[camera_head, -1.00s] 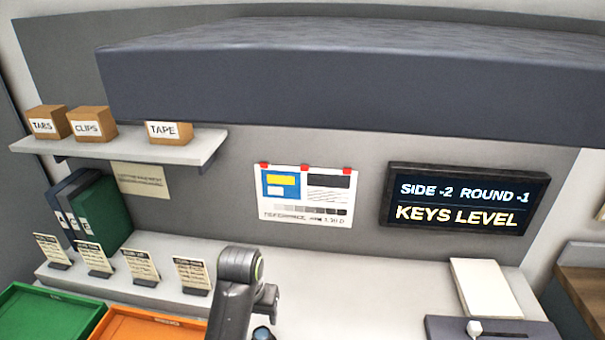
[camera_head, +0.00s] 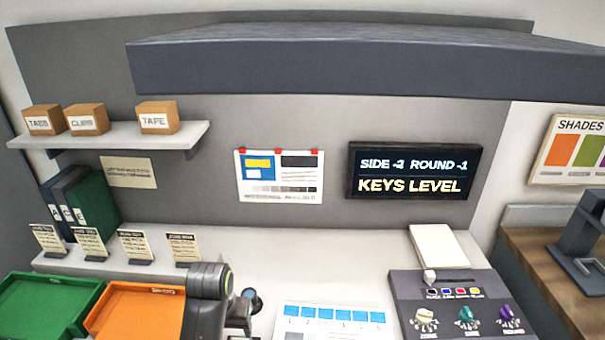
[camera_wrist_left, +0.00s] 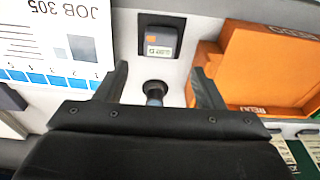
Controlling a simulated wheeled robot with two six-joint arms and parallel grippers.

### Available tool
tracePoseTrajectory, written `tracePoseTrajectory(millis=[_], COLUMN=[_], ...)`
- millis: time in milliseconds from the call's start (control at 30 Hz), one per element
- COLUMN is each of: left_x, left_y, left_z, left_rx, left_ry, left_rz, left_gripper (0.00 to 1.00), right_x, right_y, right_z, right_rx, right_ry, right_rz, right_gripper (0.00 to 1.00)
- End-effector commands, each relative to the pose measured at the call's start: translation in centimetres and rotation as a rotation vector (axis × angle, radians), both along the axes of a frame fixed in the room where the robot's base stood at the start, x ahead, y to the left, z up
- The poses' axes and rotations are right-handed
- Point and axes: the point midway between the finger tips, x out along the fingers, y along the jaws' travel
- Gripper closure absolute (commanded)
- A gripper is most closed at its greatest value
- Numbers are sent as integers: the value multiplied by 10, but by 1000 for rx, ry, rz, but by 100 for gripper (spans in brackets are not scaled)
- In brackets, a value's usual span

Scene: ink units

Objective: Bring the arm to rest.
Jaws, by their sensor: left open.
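My left arm comes up at the bottom of the head view, beside the orange tray. Its gripper (camera_head: 238,318) is only partly visible there. In the left wrist view the two fingers of my left gripper (camera_wrist_left: 163,85) stand wide apart. A dark, round-topped object (camera_wrist_left: 155,88) shows between them, with a gap on each side, so nothing is gripped. It seems to be the small dark knob-like object (camera_head: 251,300) beside my arm in the head view. My right gripper is not in view.
An orange tray (camera_head: 150,287) and a green tray (camera_head: 70,278) lie left of my arm. A job sheet (camera_head: 310,338) and a console with several knobs (camera_head: 405,290) are to the right. A grey labelled device (camera_wrist_left: 160,40) shows in the wrist view. A shelf (camera_head: 190,136) and a dark overhang (camera_head: 330,70) are above.

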Motion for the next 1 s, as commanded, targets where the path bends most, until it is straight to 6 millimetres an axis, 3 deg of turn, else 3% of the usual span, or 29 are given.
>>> tracePoseTrajectory(millis=[233,467,567,733,1000], left_x=[-24,-58,-80,-138,-215], left_y=[24,51,67,101,133], left_z=[-21,-41,-50,-63,-58], left_rx=[5,18,28,61,113], left_ry=[-15,-40,-54,-87,-138], left_rz=[30,64,80,107,108], left_gripper=[37,37,37,37,37], right_x=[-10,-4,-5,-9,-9], right_y=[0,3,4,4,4], right_z=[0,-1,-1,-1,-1], right_rx=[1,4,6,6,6], right_ry=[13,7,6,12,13], right_rz=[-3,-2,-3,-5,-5], right_gripper=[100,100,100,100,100])
